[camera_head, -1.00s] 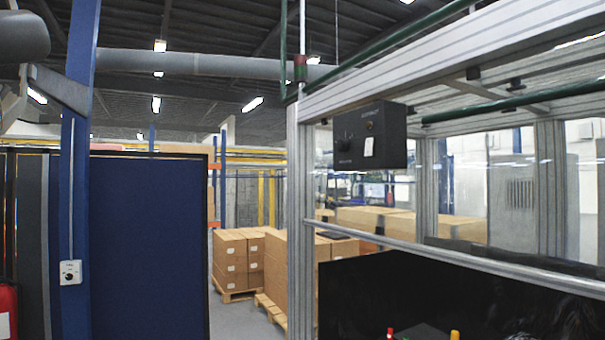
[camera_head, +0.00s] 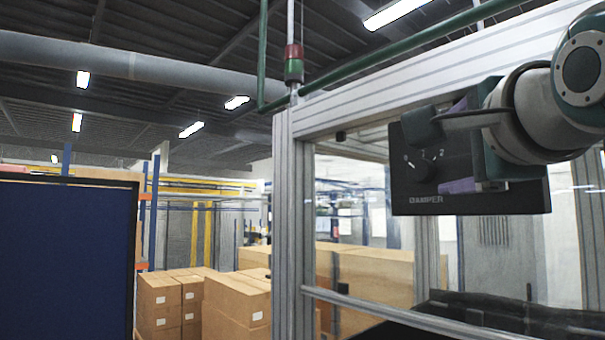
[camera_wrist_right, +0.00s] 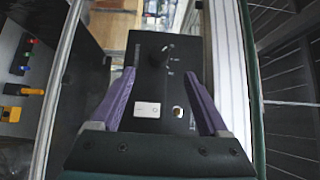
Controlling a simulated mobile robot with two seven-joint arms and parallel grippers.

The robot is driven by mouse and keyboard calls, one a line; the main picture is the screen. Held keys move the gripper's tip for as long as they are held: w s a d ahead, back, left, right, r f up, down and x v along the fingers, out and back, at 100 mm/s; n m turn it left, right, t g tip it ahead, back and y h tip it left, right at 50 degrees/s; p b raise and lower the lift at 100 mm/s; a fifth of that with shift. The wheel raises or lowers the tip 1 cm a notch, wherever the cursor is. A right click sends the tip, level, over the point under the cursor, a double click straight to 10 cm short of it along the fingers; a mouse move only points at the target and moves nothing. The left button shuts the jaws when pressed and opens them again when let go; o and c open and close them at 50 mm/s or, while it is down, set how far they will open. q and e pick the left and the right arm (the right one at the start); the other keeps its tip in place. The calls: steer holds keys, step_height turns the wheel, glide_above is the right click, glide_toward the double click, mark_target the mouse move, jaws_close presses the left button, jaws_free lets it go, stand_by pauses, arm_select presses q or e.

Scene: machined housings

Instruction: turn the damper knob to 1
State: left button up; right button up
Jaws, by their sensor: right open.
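The damper control box (camera_head: 520,200) is a black panel on the metal frame, with "DAMPER" lettered along its lower edge. Its dark knob (camera_head: 420,170) is near the box's left end, with a "2" beside it; I cannot read its setting. My right gripper (camera_head: 458,145) is in front of the box, to the right of the knob, and hides much of the panel. In the right wrist view the purple fingers of my right gripper (camera_wrist_right: 160,74) are open, with nothing between them touching. The knob (camera_wrist_right: 157,56) stands beyond the fingertips. My left gripper is not in view.
The box also carries a white label (camera_wrist_right: 147,109) and a brass fitting (camera_wrist_right: 178,111). An aluminium post (camera_head: 294,230) stands left of the box, with a rail (camera_head: 410,318) below. Cardboard boxes (camera_head: 236,300) and a blue panel (camera_head: 65,260) are farther left.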

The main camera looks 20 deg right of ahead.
mark_target(423, 169)
steer(key=x, duration=0.9)
steer(key=shift+w+d, duration=0.15)
steer(key=shift+w, duration=0.05)
